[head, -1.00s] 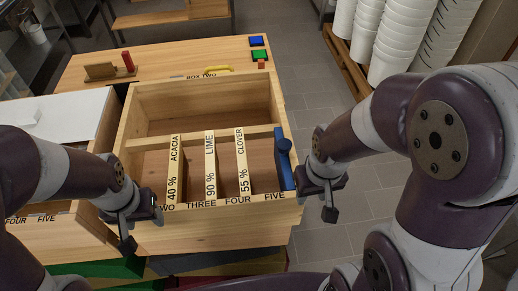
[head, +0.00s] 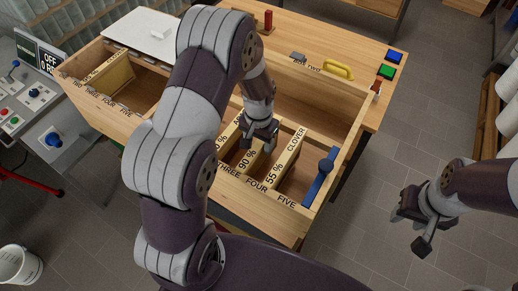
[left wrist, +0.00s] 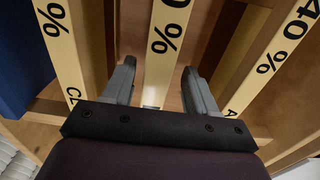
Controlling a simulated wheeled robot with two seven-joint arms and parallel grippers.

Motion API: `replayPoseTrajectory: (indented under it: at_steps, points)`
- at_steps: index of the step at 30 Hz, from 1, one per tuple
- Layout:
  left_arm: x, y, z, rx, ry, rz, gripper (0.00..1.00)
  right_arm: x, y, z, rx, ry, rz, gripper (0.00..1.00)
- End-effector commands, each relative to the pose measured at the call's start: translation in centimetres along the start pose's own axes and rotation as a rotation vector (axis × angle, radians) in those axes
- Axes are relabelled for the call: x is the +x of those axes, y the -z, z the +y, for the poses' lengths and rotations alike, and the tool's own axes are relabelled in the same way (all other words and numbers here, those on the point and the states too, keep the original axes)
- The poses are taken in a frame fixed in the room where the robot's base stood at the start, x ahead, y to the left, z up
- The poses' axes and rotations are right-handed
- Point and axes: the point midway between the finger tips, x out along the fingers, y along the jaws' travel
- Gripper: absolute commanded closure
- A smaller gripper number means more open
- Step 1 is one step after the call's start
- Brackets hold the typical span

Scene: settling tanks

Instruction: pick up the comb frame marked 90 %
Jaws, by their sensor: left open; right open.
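The comb frame marked 90 % (head: 246,162) stands in the front compartment of the wooden box, between two other frames. My left gripper (head: 262,138) is above it and hides its far part. In the left wrist view, its pale top bar (left wrist: 165,45) runs between the open fingers of my left gripper (left wrist: 158,68), with a gap on both sides; only "0 %" is readable there. My right gripper (head: 422,228) is open and empty, right of the box over the floor.
The frame marked 55 %, CLOVER (head: 284,162) stands to the right, the 40 % frame (left wrist: 288,45) on the other side. A blue tool (head: 319,180) is at the box's right wall. The rear compartment (head: 300,100) looks empty where visible.

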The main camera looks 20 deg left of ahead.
Motion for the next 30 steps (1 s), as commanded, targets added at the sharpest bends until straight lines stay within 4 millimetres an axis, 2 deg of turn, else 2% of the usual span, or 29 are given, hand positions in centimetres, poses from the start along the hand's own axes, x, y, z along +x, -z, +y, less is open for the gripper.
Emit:
replayPoseTrajectory:
  at_steps: [1, 5, 11, 16, 17, 26, 30]
  points:
    - [0.5, -0.1, 0.0, 0.0, -0.001, -0.003, 0.43, -0.7, 0.1, 0.0, 0.0, 0.0, 0.001, 0.57]
    - [2.0, 0.0, 0.0, 0.0, 0.0, -0.001, 0.43, -0.9, 0.1, 0.0, 0.0, 0.0, 0.0, 0.57]
    - [2.2, 0.0, 0.0, 0.0, 0.0, 0.001, 0.43, -0.8, 0.1, 0.0, 0.0, 0.0, 0.0, 0.57]
    - [2.2, 0.0, 0.0, 0.001, 0.0, 0.002, 0.98, -0.8, 0.1, 0.0, 0.0, 0.0, 0.0, 0.57]
    - [2.2, 0.0, 0.0, 0.001, 0.0, 0.002, 1.0, -0.8, 0.1, 0.0, 0.0, 0.0, 0.0, 0.57]
    - [2.0, 0.1, 0.0, 0.001, 0.001, 0.004, 1.0, -0.8, 0.1, 0.0, 0.0, 0.0, 0.0, 0.57]
    - [1.1, 0.2, 0.0, 0.001, 0.001, 0.008, 1.0, -0.4, 0.1, 0.0, 0.0, 0.0, 0.0, 0.57]
